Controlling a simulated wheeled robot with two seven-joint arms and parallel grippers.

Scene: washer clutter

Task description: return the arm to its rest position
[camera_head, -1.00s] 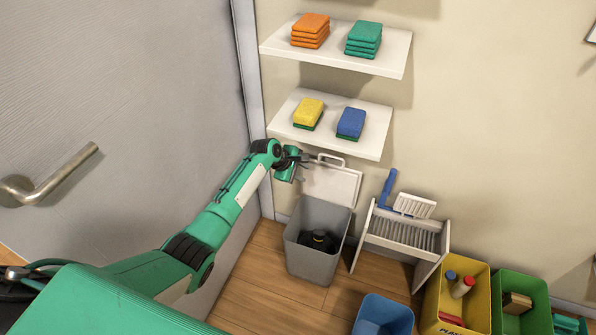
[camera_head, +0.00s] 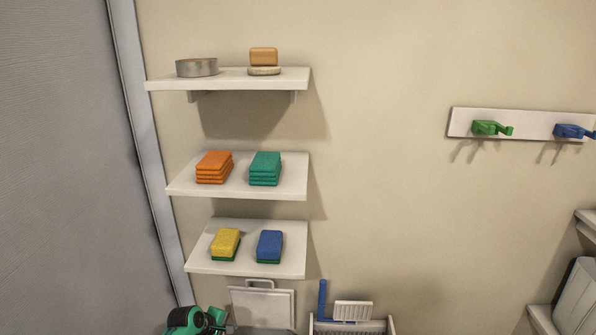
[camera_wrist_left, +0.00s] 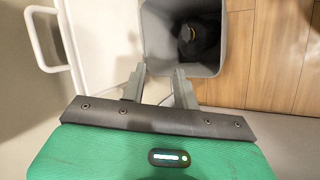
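My left arm shows only at the bottom edge of the head view, where a green and black part of it (camera_head: 195,320) sits beside the raised white bin lid (camera_head: 262,305). In the left wrist view my left gripper (camera_wrist_left: 158,80) has its two grey fingers apart with nothing between them. It is at the near rim of the grey bin (camera_wrist_left: 225,45). A black object (camera_wrist_left: 198,38) lies inside the bin. The lid with its white handle (camera_wrist_left: 45,40) is at the left in that view. My right gripper is not in view.
Three white wall shelves (camera_head: 236,190) hold sponges, folded cloths, a tin (camera_head: 197,67) and a soap-like block (camera_head: 263,57). A rack with brushes (camera_head: 350,325) stands right of the bin. A hook rail (camera_head: 515,124) is at the right. The middle wall is bare.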

